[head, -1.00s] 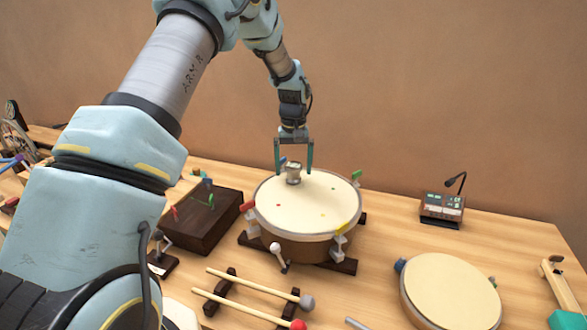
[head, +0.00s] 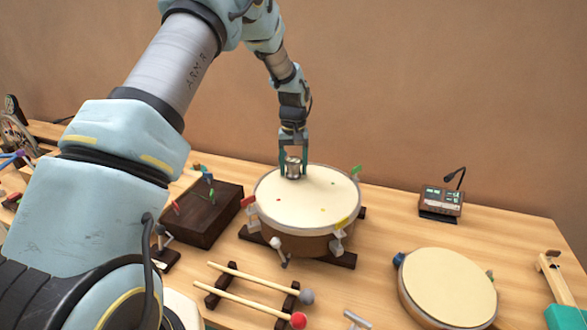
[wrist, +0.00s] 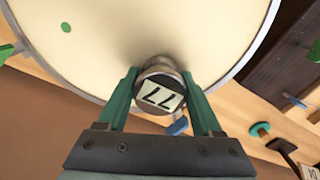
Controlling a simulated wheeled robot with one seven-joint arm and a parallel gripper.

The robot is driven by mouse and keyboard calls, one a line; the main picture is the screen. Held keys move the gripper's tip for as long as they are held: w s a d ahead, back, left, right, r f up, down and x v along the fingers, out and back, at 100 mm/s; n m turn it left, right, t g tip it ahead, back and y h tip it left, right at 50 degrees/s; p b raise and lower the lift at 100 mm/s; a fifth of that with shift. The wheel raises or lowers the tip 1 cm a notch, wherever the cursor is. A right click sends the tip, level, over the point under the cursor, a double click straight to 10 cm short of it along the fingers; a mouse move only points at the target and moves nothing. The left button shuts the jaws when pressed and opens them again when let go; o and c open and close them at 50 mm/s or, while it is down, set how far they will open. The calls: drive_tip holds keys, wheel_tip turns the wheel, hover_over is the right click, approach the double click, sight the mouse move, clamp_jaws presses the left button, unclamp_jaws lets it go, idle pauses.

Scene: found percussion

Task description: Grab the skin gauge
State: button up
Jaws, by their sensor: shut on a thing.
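The skin gauge (head: 293,166) is a small round metal piece on the far part of the large drum's pale skin (head: 305,195). In the wrist view the gauge (wrist: 158,90) shows a pale face with dark digits that look like 77, seen turned. My gripper (head: 293,174) points down, its two green fingers on either side of the gauge. In the wrist view my gripper (wrist: 160,95) is shut on the gauge's body. I cannot tell whether the gauge still touches the skin.
The large drum has coloured clamps on its rim, including a green one (head: 356,171). A dark box (head: 203,214) stands to its left, mallets (head: 262,283) in front, a smaller drum (head: 450,285) at front right, and a device with a microphone (head: 441,201) at right.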

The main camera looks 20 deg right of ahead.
clamp_jaws()
drive_tip(key=shift+r, duration=0.1)
